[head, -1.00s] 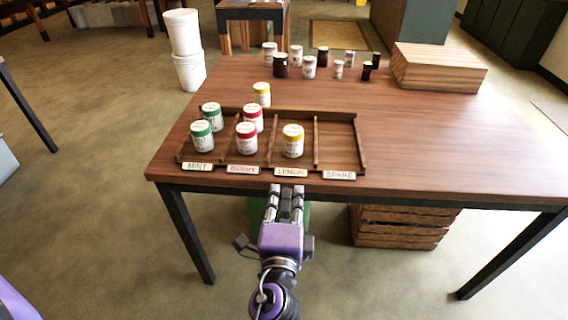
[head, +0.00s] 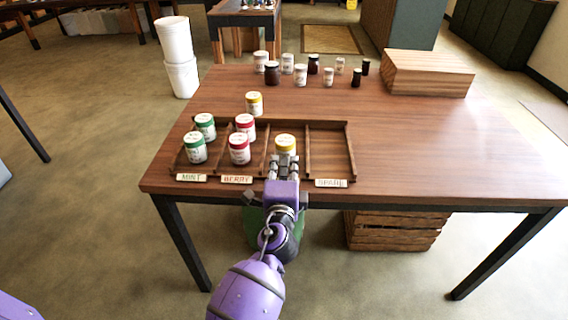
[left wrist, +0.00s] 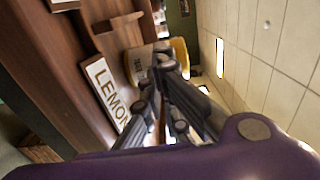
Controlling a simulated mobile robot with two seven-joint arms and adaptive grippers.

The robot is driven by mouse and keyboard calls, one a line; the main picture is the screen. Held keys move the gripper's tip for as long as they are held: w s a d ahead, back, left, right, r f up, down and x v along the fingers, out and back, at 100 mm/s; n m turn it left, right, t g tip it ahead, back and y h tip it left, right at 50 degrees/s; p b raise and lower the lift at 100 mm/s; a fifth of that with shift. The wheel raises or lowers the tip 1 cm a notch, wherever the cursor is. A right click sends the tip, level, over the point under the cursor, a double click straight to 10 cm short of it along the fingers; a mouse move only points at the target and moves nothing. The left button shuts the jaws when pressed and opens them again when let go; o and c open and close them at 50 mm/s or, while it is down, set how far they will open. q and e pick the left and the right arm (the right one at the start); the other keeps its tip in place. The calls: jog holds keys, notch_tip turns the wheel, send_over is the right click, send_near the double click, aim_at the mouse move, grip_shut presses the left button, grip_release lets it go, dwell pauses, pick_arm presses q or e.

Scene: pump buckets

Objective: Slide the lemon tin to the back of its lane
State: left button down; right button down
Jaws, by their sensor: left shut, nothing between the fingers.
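The lemon tin (head: 286,143), white with a yellow lid, stands upright in the front part of the lemon lane of the wooden tray (head: 352,160). It also shows in the left wrist view (left wrist: 180,50), just beyond the fingertips. My left gripper (head: 284,163) is shut and empty at the front side of the tin, above the tray's front edge. I cannot tell whether the fingertips touch the tin. The gripper hides the tin's lower part and, in the head view, the LEMON label (left wrist: 105,90). The lane behind the tin looks empty. My right gripper is not in view.
Two red-lidded tins (head: 239,150) fill the berry lane to the left, and two green-lidded tins (head: 195,148) the mint lane. The rightmost lane is empty. Another yellow-lidded tin (head: 254,103) stands behind the tray. Several jars and a wooden box (head: 428,75) are farther back.

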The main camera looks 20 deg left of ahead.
aim_at(285, 150)
pick_arm(q)
jog(key=b+x, duration=0.1)
jog(key=x, duration=0.5)
jog(key=shift+w+f, duration=0.1)
jog(key=shift+f, duration=0.1)
jog(key=shift+w+a+r+b, duration=0.1)
jog(key=shift+w+b, duration=0.2)
jog(key=shift+w, duration=0.1)
jog(key=shift+s, duration=0.15)
